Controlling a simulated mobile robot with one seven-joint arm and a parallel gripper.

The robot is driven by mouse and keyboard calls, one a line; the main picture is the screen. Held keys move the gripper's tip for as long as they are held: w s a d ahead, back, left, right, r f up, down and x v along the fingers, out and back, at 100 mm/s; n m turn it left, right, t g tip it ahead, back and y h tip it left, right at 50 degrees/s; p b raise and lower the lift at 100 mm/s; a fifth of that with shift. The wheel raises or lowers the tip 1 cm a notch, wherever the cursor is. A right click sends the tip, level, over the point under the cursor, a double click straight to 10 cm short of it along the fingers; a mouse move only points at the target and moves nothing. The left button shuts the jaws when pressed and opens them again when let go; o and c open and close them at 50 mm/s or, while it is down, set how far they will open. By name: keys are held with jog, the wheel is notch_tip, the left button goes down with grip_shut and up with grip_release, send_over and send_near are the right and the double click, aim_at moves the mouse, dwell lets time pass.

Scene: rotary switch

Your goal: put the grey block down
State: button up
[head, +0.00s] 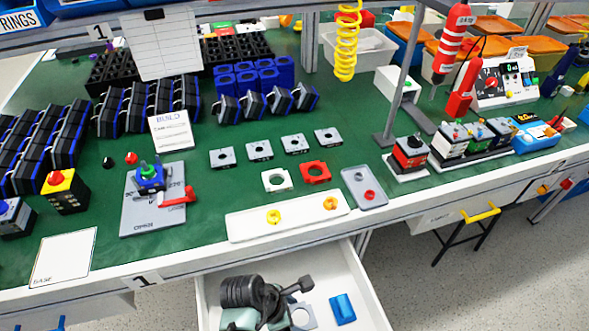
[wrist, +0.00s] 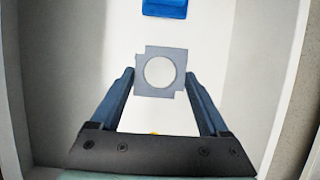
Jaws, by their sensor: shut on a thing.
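The grey block (wrist: 143,60) is a flat square piece with notched corners and a large round hole. In the wrist view it sits between the two fingertips of my gripper (wrist: 158,80), which is shut on its left and right sides. In the head view my gripper is down at the open white drawer, mostly hidden behind my own arm, and part of the grey block (head: 310,314) shows beside it. I cannot tell whether the block touches the drawer floor.
The white drawer (head: 362,290) has raised walls around my gripper. A blue block (head: 342,308) lies in it, right of the grey block; it also shows at the top of the wrist view (wrist: 165,7). The green bench (head: 215,205) above holds several grey square plates (head: 259,150).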

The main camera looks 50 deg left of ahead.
aim_at(295, 321)
jog(key=shift+f+b, duration=0.55)
jog(key=shift+f, duration=1.3)
jog(key=shift+f, duration=0.2)
jog(key=o, duration=1.4)
jog(key=p+v, duration=0.3)
jog(key=v, duration=0.9)
jog(key=shift+r, duration=0.15)
